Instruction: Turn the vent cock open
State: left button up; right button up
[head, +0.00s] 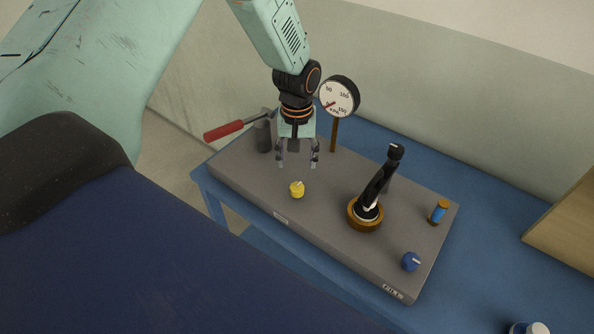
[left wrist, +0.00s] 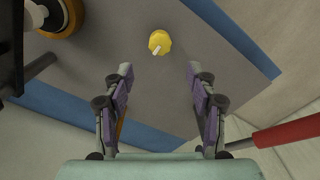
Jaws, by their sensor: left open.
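A small yellow knob (head: 297,190) with a pale pointer stands on the grey panel (head: 240,178), near its front edge. It also shows in the left wrist view (left wrist: 160,42), beyond and between the fingertips. A blue knob (head: 411,262) with a white pointer sits at the panel's right front corner. I cannot read a label telling which knob is the vent cock. My left gripper (head: 298,164) points down above the panel, open and empty, apart from the yellow knob. In the left wrist view its two fingers (left wrist: 159,76) are spread wide. My right gripper is not in view.
A red-handled lever (head: 224,130) stands at the panel's left. A round gauge (head: 340,97) on a post is behind my gripper. A black lever on a brass base (head: 365,225) and a blue-and-brass cylinder (head: 438,212) stand to the right. A blue table (head: 480,260) carries the panel.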

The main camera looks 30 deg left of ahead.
pick_arm(q)
notch_tip(320, 180, up, 2)
jog(key=shift+r, duration=0.15)
dwell(0.5)
jog(key=s+d+f+m, duration=0.2)
jog(key=s+d+f, duration=0.2)
jog(key=s+f, duration=0.3)
jog(key=s+d+f+m, duration=0.1)
jog(key=s+d+f, duration=0.2)
jog(key=s+f, duration=0.5)
jog(key=s+d+r+m, duration=0.1)
jog(key=s+r+m, duration=0.15)
jog(key=s, duration=1.45)
notch_tip(320, 180, down, 23)
jog(key=b, duration=2.2)
jog(key=shift+r, duration=0.15)
